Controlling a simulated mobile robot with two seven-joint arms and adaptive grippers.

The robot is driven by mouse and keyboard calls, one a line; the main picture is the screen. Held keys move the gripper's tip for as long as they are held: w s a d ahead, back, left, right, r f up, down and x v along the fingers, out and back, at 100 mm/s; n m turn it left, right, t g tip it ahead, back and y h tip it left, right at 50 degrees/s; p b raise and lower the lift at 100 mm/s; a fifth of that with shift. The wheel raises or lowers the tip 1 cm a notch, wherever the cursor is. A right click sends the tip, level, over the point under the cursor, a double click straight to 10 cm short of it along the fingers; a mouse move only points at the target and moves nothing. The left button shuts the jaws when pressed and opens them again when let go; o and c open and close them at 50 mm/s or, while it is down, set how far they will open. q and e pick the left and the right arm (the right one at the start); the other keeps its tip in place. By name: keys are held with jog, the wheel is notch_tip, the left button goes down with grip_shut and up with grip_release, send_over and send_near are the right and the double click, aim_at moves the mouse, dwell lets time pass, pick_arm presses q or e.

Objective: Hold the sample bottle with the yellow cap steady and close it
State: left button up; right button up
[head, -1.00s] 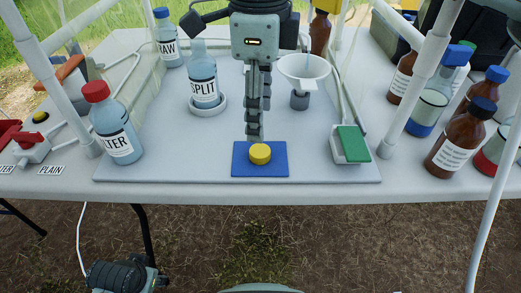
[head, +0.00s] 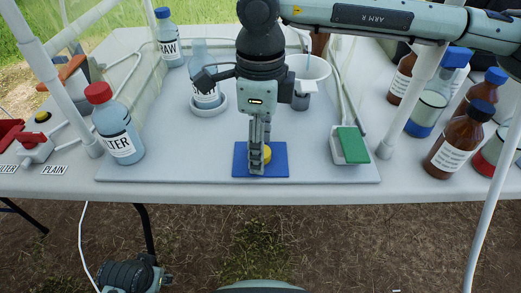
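The yellow cap (head: 267,154) sits on a blue mat (head: 280,168) at the front of the table. My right gripper (head: 258,170) points down over the mat, its fingers at the cap and covering its left part. The fingers are seen edge-on, so I cannot tell whether they are shut on it. My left gripper is not in view; only part of my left arm shows at the lower left.
A red-capped bottle (head: 117,125) stands at left, a blue-capped RAW bottle (head: 168,40) behind. A white funnel (head: 312,68) is behind my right gripper. A green-topped block (head: 351,145) lies right of the mat. Several brown bottles (head: 460,138) crowd the right side.

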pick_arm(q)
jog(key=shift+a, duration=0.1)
pick_arm(e)
jog(key=c, duration=0.8)
jog(key=shift+r, duration=0.1)
